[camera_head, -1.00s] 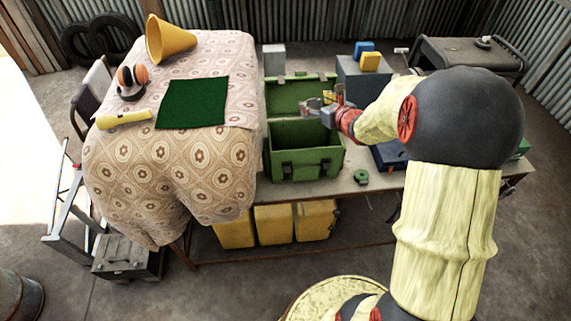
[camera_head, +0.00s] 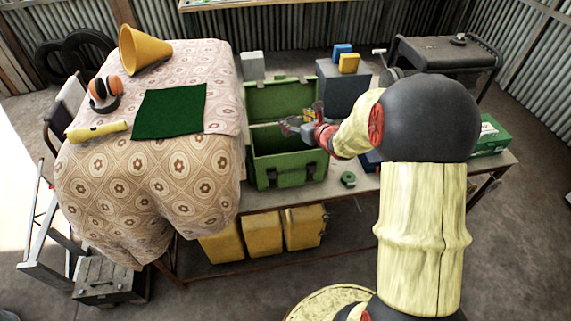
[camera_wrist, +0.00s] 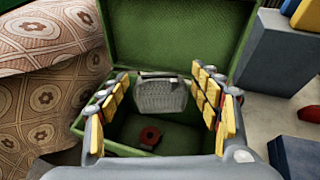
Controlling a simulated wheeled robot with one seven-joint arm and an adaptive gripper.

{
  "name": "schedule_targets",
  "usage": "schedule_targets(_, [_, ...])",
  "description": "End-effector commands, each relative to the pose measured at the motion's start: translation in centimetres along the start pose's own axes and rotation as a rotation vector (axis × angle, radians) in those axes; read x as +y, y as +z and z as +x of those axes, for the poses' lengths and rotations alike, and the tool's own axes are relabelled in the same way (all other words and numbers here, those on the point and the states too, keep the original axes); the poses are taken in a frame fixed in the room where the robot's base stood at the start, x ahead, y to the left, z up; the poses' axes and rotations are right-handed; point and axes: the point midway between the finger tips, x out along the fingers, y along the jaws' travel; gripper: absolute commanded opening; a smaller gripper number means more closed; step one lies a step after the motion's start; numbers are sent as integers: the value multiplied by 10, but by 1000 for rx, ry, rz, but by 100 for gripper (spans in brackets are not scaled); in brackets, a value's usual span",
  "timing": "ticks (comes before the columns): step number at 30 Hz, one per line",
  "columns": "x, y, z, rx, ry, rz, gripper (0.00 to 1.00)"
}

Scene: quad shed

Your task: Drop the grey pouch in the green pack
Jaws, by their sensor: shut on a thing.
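The green pack (camera_head: 290,176) stands open on the bench, its lid (camera_head: 283,99) raised at the back. My gripper (camera_head: 297,126) is over the pack's opening, in front of the lid. In the wrist view my gripper (camera_wrist: 163,92) has its yellow-padded fingers on both sides of the grey pouch (camera_wrist: 160,96) and is shut on it. The pouch is above the pack's interior (camera_wrist: 178,136). A small dark red thing (camera_wrist: 150,137) shows lower down inside the pack. I cannot make out the pouch clearly in the head view.
A patterned cloth (camera_head: 150,175) covers the table part left of the pack, with a yellow cone (camera_head: 145,50), ear defenders (camera_head: 103,92) and dark green cloth (camera_head: 170,110) on it. A grey box (camera_head: 343,90) stands right of the lid. A green tape roll (camera_head: 348,179) lies right of the pack.

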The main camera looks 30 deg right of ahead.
Motion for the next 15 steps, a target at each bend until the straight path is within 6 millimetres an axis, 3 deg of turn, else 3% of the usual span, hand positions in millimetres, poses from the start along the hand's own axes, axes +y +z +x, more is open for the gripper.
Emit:
schedule_targets(2, [0, 1, 0, -1, 0, 0, 38])
schedule_targets(3, [0, 1, 0, -1, 0, 0, 65])
schedule_targets(15, [0, 1, 0, 0, 0, -1, 85])
